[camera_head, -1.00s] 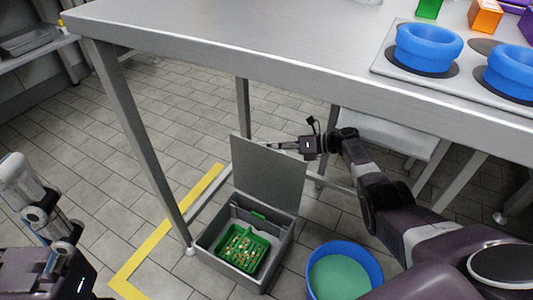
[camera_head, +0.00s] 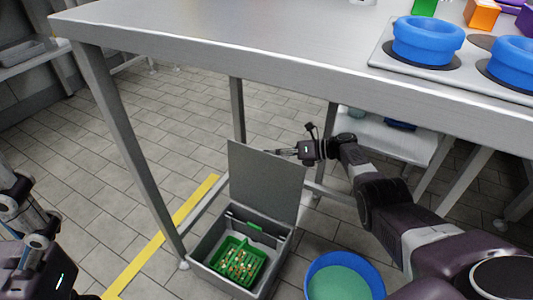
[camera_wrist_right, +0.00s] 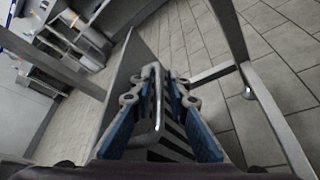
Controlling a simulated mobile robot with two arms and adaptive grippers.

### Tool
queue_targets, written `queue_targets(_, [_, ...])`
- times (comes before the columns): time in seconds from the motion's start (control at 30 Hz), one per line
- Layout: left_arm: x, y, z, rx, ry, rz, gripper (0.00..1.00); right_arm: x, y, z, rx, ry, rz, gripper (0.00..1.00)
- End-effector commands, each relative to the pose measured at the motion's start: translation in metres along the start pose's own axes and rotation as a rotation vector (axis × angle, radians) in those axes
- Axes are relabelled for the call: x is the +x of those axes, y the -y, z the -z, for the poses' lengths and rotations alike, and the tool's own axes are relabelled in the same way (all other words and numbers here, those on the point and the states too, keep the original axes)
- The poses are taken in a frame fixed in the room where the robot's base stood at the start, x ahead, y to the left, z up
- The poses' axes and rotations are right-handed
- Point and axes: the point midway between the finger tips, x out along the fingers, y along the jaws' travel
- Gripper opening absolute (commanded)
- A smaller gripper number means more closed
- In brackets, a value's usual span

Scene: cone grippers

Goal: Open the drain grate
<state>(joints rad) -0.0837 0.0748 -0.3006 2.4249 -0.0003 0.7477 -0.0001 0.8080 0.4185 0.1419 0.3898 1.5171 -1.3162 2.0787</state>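The drain grate's grey lid (camera_head: 265,180) stands raised, nearly upright, at the back of an open grey floor box (camera_head: 212,270). Inside the box sits a green basket (camera_head: 227,268) with small light bits in it. My right gripper (camera_head: 272,151) is at the lid's upper edge, behind it, pointing left. In the right wrist view the lid (camera_wrist_right: 122,75) shows as a grey panel left of the fingers. A grey metal loop (camera_wrist_right: 158,100) shows between the blue-padded fingers; whether they grip it is unclear. Part of my left arm shows at the left edge; its gripper is not visible.
A steel table (camera_head: 230,40) stands above, its legs (camera_head: 125,140) close to the box. A blue tub (camera_head: 374,274) with green inside is right of the box. Yellow floor tape (camera_head: 150,250) runs left of it. Blue rings (camera_head: 427,40) are on the table.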

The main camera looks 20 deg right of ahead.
Motion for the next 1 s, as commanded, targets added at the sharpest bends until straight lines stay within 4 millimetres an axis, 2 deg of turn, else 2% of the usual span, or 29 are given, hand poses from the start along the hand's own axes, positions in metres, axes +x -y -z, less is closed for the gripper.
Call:
queue_targets(0.27, [0.000, 0.001, 0.001, 0.001, 0.000, 0.002, 0.89, -0.001, 0.000, -0.002, -0.002, 0.003, -0.001, 0.16])
queue_targets(0.47, [0.000, 0.000, 0.001, 0.000, 0.000, 0.001, 0.89, -0.016, 0.001, -0.001, -0.002, 0.004, 0.001, 0.16])
queue_targets(0.57, [0.000, 0.000, 0.000, 0.000, 0.000, 0.001, 0.89, -0.030, 0.000, 0.000, -0.003, 0.002, 0.001, 0.16])
queue_targets(0.8, [0.000, 0.000, 0.000, 0.000, 0.000, 0.001, 0.89, -0.084, 0.001, 0.000, -0.001, 0.002, 0.003, 0.16])
queue_targets(1.0, [0.000, 0.000, 0.000, 0.000, 0.000, 0.001, 0.89, -0.112, 0.001, 0.000, -0.001, 0.001, 0.001, 0.16])
